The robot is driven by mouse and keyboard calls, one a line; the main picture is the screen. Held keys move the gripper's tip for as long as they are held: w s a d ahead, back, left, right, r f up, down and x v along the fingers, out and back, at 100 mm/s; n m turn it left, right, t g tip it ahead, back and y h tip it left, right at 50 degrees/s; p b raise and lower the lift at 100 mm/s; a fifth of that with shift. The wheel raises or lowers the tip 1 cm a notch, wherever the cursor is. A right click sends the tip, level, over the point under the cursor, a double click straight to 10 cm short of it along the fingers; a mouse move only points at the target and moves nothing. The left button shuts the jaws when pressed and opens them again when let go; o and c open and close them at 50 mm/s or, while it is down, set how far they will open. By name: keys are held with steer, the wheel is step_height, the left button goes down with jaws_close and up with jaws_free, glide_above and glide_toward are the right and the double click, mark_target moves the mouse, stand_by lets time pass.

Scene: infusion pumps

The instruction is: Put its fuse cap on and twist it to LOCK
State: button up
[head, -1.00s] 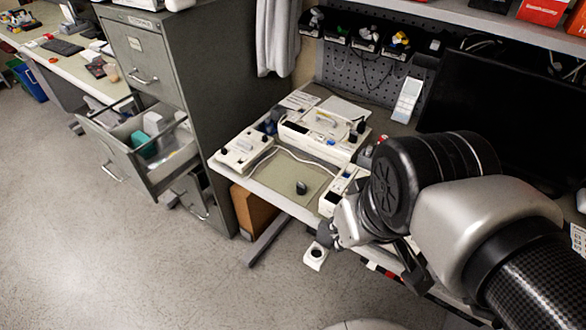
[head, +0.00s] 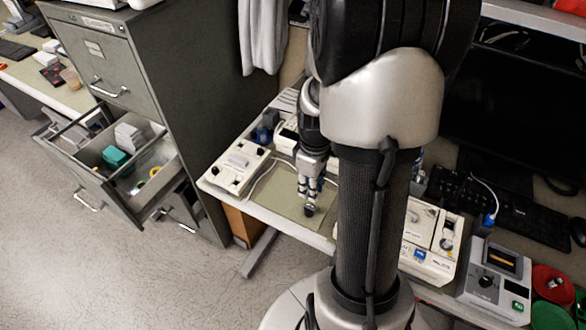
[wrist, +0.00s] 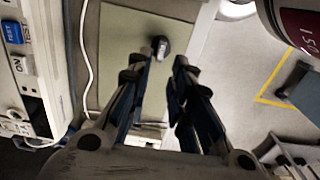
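The dark fuse cap (head: 309,211) lies on the olive mat (head: 284,202) near the table's front edge. In the wrist view the cap (wrist: 159,47) shows dark with a lighter face, just beyond my fingertips. My gripper (head: 313,188) points down over the mat close to the cap. In the wrist view my gripper (wrist: 158,68) is open, with the two fingers apart and nothing between them. Whether a finger touches the cap I cannot tell. A white pump (head: 238,168) stands left of the mat and another (head: 430,240) right of my arm. No fuse holder is clearly visible.
A grey-white device with a screen (head: 496,278) stands at the right. A white cable (wrist: 88,70) runs along the mat's edge. An open drawer (head: 135,160) of the filing cabinet is at the left. My arm hides much of the table's middle.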

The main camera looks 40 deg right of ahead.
mark_target(310, 205)
steer(key=shift+s+f+b, duration=0.15)
steer(key=shift+f+b, duration=0.15)
steer(key=shift+f, duration=0.15)
step_height(310, 205, down, 6)
steer(key=b, duration=0.4)
steer(key=shift+f+b, duration=0.15)
steer(key=shift+b, duration=0.25)
steer(key=shift+c, duration=0.5)
jaws_close()
